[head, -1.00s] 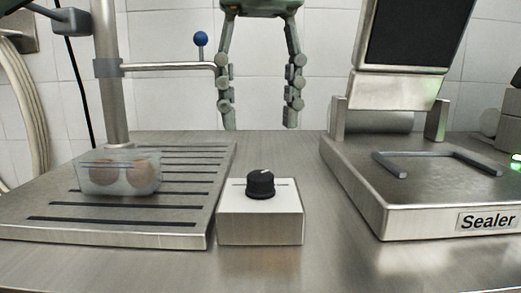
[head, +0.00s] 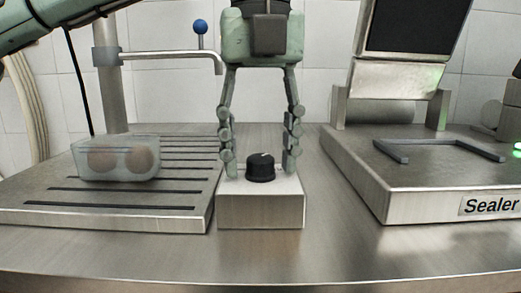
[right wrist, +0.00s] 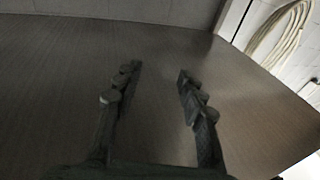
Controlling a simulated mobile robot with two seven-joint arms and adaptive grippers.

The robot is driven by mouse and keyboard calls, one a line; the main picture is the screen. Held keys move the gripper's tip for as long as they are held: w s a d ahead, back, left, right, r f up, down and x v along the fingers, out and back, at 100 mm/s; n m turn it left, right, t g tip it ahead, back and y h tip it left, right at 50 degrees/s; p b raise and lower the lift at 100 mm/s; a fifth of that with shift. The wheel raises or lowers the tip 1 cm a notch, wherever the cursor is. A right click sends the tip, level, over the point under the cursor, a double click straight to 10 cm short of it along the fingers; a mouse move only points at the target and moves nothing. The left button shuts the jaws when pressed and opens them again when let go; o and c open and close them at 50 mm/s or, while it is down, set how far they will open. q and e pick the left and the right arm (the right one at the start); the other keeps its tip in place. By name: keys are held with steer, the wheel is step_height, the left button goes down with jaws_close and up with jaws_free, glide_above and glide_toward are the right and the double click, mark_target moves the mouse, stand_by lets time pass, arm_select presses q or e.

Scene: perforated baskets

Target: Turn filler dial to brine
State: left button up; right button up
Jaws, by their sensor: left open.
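The filler dial (head: 260,168) is a black knob with a small white pointer mark, on top of a metal box (head: 260,209) at the middle of the counter in the head view. Any labels around it are too small to read. My left gripper (head: 259,172) points down with its fingers open, one on each side of the dial. A gap shows between each finger and the knob. My right gripper shows in the right wrist view (right wrist: 160,82), open and empty over a bare brown surface.
A slotted metal drain tray (head: 110,215) stands left, with a clear container (head: 117,159) of round brown items on it. A spout with a blue-knobbed lever (head: 200,27) is above. The sealer (head: 450,205) stands right. The front counter (head: 330,255) is clear.

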arm_select(q)
steer(key=shift+c, duration=0.4)
jaws_close()
